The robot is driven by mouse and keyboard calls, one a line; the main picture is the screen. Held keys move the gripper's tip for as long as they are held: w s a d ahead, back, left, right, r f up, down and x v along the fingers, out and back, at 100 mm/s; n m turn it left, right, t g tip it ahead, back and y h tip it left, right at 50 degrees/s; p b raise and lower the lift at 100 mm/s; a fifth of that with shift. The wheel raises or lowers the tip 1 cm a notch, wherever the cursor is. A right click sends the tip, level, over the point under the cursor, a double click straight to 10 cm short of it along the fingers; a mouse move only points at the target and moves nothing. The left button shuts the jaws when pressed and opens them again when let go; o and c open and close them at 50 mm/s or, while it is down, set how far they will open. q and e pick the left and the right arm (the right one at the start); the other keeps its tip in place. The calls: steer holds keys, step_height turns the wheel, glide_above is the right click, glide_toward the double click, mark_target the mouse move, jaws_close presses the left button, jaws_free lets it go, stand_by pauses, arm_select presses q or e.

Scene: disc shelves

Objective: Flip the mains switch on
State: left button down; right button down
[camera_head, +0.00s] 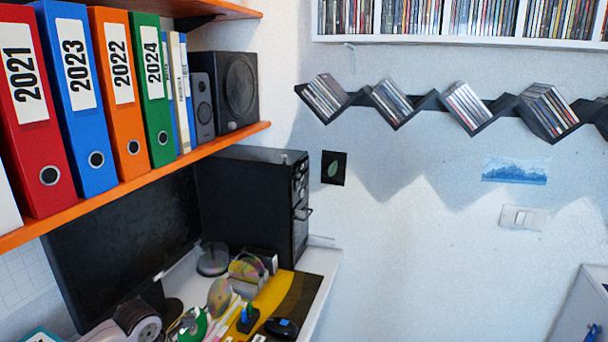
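The mains switch (523,217) is a small white plate with light rocker parts, mounted on the pale wall at the right. It sits below a blue mountain picture. It is too small to tell whether the rocker is on or off. Nothing covers it. Neither of my grippers shows in the head view.
A black computer tower (258,205) and dark monitor (125,245) stand on a cluttered white desk (322,262) at left. An orange shelf (150,178) holds binders and speakers. A zigzag disc rack (420,102) hangs above the switch.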

arm_select(q)
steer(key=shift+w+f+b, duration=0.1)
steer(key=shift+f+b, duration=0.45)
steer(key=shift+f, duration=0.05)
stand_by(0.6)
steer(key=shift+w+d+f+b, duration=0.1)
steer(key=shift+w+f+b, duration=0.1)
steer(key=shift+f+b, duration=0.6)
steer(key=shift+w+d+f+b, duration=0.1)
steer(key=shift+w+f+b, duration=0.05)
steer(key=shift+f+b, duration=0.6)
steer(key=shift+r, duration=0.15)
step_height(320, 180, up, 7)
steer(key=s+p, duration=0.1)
steer(key=p, duration=0.4)
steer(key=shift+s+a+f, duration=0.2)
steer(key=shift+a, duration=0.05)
